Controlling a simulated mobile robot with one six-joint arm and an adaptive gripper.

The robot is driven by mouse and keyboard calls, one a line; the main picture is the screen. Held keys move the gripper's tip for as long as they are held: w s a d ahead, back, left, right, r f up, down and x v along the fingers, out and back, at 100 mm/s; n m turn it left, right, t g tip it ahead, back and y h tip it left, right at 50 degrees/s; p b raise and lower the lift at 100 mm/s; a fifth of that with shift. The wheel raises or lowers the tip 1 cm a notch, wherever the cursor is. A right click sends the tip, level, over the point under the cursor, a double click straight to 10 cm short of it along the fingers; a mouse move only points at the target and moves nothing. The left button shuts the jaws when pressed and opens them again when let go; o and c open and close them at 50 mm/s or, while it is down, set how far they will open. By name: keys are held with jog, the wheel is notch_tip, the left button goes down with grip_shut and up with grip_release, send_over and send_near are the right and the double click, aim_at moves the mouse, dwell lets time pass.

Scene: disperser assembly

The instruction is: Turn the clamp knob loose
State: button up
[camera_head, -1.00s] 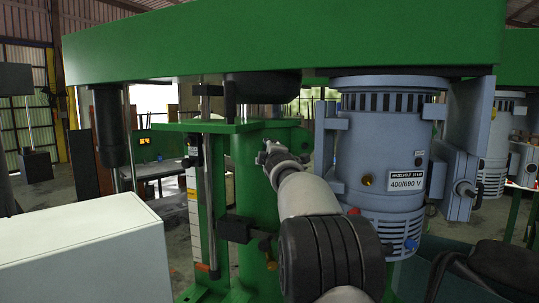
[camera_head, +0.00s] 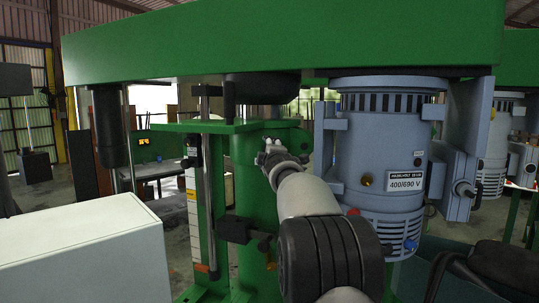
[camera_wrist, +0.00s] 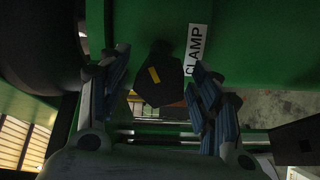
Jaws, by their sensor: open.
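The clamp knob (camera_wrist: 158,88) is dark and lobed with a yellow mark on it. In the wrist view it sits near the middle, beside a white label (camera_wrist: 196,48) reading CLAMP on a green surface. My gripper (camera_wrist: 157,60) is open, with one blue-padded finger on each side of the knob in the picture. I see gaps between the fingers and the knob, and cannot tell how deep the knob lies between them. In the head view my gripper (camera_head: 271,150) is in front of the green column, and the knob cannot be made out there.
A blue-grey motor (camera_head: 385,150) stands close to the right of my arm. A green beam (camera_head: 280,42) spans overhead. A vertical rod (camera_head: 206,180) and a yellow-white scale (camera_head: 192,205) are to the left. A white box (camera_head: 80,250) fills the lower left.

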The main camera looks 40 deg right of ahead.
jog(key=v, duration=1.2)
jog(key=s+a+f+m+g+y, duration=0.25)
jog(key=s+a+f, duration=0.25)
jog(key=a, duration=0.5)
jog(key=s+a+f+m+g+y, duration=0.25)
jog(key=s+a+f, duration=0.25)
jog(key=a, duration=0.5)
jog(key=s+a+f+m+g+y, duration=0.2)
jog(key=s+a+f, duration=0.6)
jog(key=s, duration=0.4)
jog(key=s+a+f+m+g+y, duration=0.2)
jog(key=s+a+f, duration=0.6)
jog(key=s, duration=0.5)
jog(key=shift+f+m+g, duration=0.5)
jog(key=shift+f+g, duration=0.3)
jog(key=shift+g, duration=0.2)
